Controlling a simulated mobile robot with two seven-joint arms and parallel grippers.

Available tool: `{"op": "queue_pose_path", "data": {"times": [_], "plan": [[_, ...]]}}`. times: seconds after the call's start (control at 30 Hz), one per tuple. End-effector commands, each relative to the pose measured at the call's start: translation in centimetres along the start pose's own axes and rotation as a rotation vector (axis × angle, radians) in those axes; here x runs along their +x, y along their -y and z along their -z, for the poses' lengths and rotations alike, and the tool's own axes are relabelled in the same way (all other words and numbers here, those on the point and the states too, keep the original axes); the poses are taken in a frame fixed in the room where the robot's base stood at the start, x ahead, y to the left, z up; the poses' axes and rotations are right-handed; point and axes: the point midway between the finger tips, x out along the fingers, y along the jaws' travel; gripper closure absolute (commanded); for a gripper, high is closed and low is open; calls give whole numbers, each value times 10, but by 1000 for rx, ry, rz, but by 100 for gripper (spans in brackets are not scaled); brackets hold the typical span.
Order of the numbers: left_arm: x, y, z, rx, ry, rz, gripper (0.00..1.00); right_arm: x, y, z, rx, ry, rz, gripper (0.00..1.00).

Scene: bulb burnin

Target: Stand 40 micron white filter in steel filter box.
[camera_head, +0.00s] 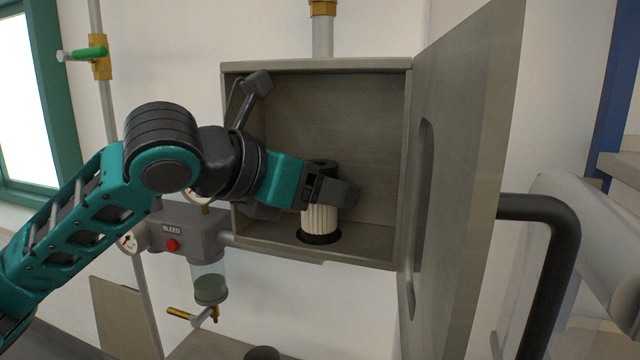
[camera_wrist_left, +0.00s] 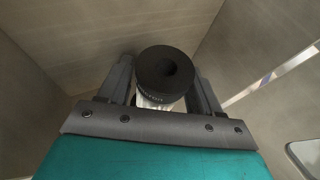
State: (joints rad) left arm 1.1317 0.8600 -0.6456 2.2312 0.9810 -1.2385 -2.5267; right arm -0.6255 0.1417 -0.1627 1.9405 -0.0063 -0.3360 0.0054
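The white pleated filter (camera_head: 319,218) with a black top cap stands upright inside the open steel filter box (camera_head: 368,110). Its lower end is at a black ring on the box floor. My left gripper (camera_head: 335,190) reaches into the box from the left, with its fingers at the filter's upper half. In the left wrist view the fingers flank the filter; its black cap (camera_wrist_left: 150,78) with a centre hole shows between them. Whether both fingers press on it is unclear. My right gripper is not in view.
The box door (camera_head: 465,150) stands open on the right. A grey bleed unit (camera_head: 185,232) with a red button and a sight bowl (camera_head: 209,284) hangs below left of the box. A black curved pipe (camera_head: 560,245) is at right. A vertical pipe (camera_head: 322,38) enters the box top.

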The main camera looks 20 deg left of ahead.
Motion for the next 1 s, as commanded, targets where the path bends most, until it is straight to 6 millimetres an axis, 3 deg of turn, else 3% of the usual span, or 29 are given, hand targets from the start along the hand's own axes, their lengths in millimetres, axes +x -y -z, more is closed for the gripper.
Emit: {"op": "queue_pose_path", "data": {"times": [0.37,0.8,1.0], "plan": [[-10,-1,-4,1,2,-2,36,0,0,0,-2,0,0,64],[-96,-1,-4,1,1,-5,36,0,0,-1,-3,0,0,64],[-117,0,-4,0,0,-2,36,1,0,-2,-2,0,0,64]]}}
